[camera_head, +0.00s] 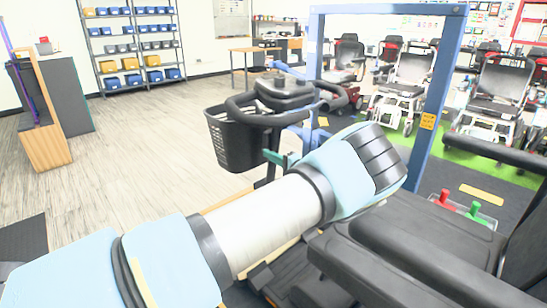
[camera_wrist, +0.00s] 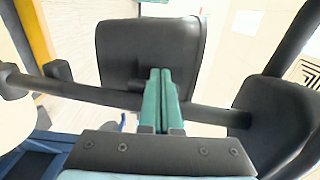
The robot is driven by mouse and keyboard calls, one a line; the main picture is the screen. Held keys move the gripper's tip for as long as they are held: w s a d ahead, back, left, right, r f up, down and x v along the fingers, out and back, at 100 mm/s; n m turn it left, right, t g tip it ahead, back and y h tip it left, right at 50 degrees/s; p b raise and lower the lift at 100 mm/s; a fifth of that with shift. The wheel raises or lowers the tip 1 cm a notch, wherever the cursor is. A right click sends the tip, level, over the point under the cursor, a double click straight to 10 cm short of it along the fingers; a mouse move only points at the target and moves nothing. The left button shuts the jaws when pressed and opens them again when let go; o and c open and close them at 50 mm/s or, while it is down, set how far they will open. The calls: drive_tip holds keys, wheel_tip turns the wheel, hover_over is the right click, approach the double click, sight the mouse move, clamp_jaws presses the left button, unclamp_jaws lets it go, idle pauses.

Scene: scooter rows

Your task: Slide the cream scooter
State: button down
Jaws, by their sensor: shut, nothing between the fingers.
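A mobility scooter with a black front basket (camera_head: 232,140), a black handlebar (camera_head: 285,95) and a black padded seat (camera_head: 430,235) stands close in front of me. My arm crosses it and hides most of its body; a narrow cream-tan strip (camera_head: 262,268) shows below the arm, and I cannot tell if this is the cream scooter. My gripper (camera_head: 283,160) has teal fingers just below the handlebar. In the wrist view the fingers (camera_wrist: 160,82) are shut and empty, in front of a dark bar (camera_wrist: 85,93) and a black padded panel (camera_wrist: 125,50). I cannot tell whether they touch either.
A blue upright frame (camera_head: 432,100) stands behind the scooter on the right. Several wheelchairs (camera_head: 405,85) are lined up beyond it. A small tray holds a red item (camera_head: 444,198) and a green item (camera_head: 474,209). Open wood floor (camera_head: 130,140) lies to the left.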

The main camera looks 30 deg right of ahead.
sight(246, 143)
drive_tip(key=w, duration=0.3)
drive_tip(key=w+a, duration=0.1)
drive_tip(key=w, duration=0.2)
drive_tip(key=w+a+b, duration=0.1)
drive_tip(key=w, duration=0.3)
